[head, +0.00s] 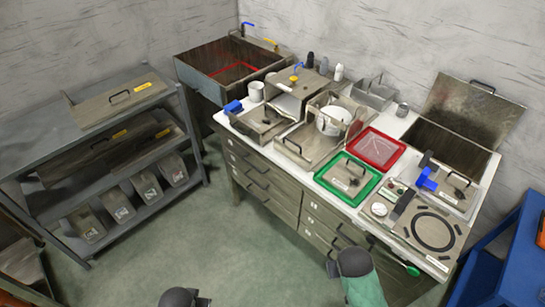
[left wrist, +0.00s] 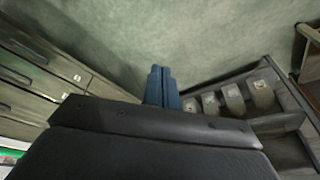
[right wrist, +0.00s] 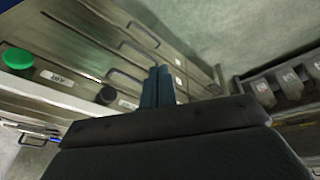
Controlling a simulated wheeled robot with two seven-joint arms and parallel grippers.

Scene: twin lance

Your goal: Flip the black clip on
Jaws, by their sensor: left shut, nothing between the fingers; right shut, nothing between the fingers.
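A dark, elongated piece (head: 404,205) stands on the steel panel with a black ring (head: 433,231) at the right end of the counter. It may be the black clip, but it is too small to tell its position. My left gripper (left wrist: 161,72) is shut and empty, with its blue fingers together above the floor. My right gripper (right wrist: 159,72) is also shut and empty, in front of the drawer fronts. Neither gripper touches anything.
A green knob (right wrist: 17,58) and a black knob (right wrist: 106,95) sit on the counter front. A green tray (head: 328,186), a red tray (head: 393,157) and a blue handle (head: 427,180) are near the panel. A grey shelf (head: 58,205) stands left. The floor between is clear.

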